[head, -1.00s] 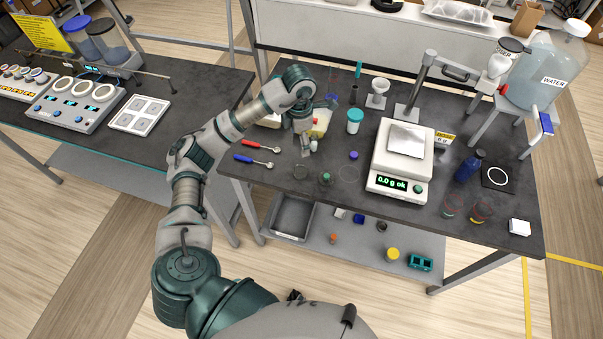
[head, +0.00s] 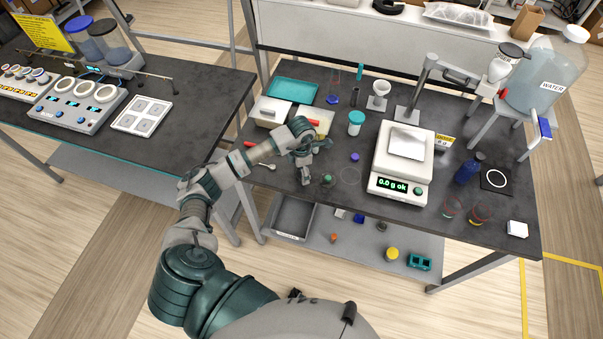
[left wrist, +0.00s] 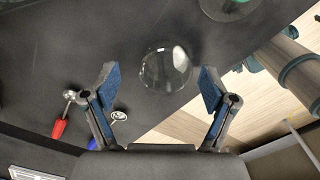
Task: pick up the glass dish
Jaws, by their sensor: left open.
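A clear, round glass dish (left wrist: 166,69) lies on the dark bench, between and slightly beyond my left fingertips in the left wrist view. My left gripper (head: 306,181) is open and empty, pointing down near the bench's front edge; it also shows in the left wrist view (left wrist: 160,80). The gripper hides the dish in the head view. Another clear round outline (head: 349,175) lies farther right on the bench; I cannot tell exactly what it is. My right gripper is not in view.
A small glass with a green part (head: 327,181) stands close right of the gripper. A balance (head: 402,165) stands farther right. The bench's front edge is close by.

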